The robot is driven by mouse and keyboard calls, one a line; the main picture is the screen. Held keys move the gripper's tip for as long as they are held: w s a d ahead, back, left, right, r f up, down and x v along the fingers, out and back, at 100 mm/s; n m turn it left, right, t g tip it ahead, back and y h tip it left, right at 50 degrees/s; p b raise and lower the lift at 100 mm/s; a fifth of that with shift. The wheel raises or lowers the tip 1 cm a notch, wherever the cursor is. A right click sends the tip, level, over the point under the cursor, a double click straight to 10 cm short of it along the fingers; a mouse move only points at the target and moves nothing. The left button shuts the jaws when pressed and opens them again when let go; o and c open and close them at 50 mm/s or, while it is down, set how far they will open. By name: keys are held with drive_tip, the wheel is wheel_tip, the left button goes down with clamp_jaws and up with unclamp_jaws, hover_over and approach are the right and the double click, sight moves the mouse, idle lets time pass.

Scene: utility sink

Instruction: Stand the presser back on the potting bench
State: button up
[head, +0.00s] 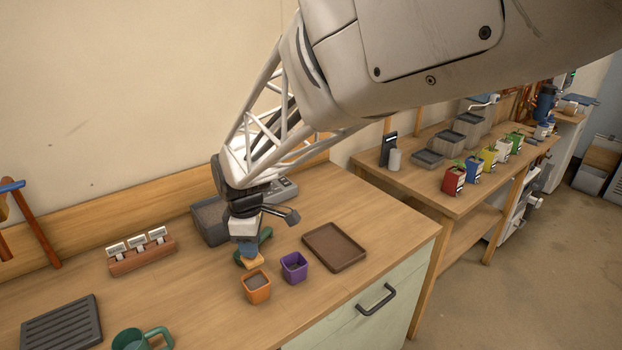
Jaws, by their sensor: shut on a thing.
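My gripper (246,231) points down over the potting bench (190,300) in the head view. It is shut on the presser (253,262), whose light wooden lower part shows just below the fingers. A blue part shows between the fingers and the wood; I cannot tell whether it belongs to the presser. The presser is close behind the orange pot (257,288) and left of the purple pot (294,268). I cannot tell whether its lower end touches the bench. The gripper hides its upper part.
A dark green thing (239,260) lies close behind the presser, partly hidden. A grey soil bin (208,222) stands behind, a brown tray (334,247) to the right, a label rack (142,252) to the left.

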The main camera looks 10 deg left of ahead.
drive_tip(key=w+d+f, duration=0.3)
drive_tip(key=w, duration=0.6)
drive_tip(key=w+d+f, duration=0.3)
drive_tip(key=w+f, duration=0.1)
drive_tip(key=w, duration=0.5)
drive_tip(key=shift+w+d, duration=0.15)
drive_tip(key=shift+d, duration=0.1)
drive_tip(key=shift+f, duration=0.1)
drive_tip(key=w+a, duration=0.2)
drive_tip(key=w, duration=0.2)
drive_tip(key=w+a+f, duration=0.1)
drive_tip(key=w+a, duration=0.1)
drive_tip(key=w, duration=0.3)
drive_tip(key=w+a, duration=0.2)
drive_tip(key=w, duration=0.3)
drive_tip(key=shift+w+a+f, duration=0.2)
drive_tip(key=shift+a, duration=0.2)
drive_tip(key=shift+f, duration=1.75)
drive_tip(key=shift+f, duration=0.2)
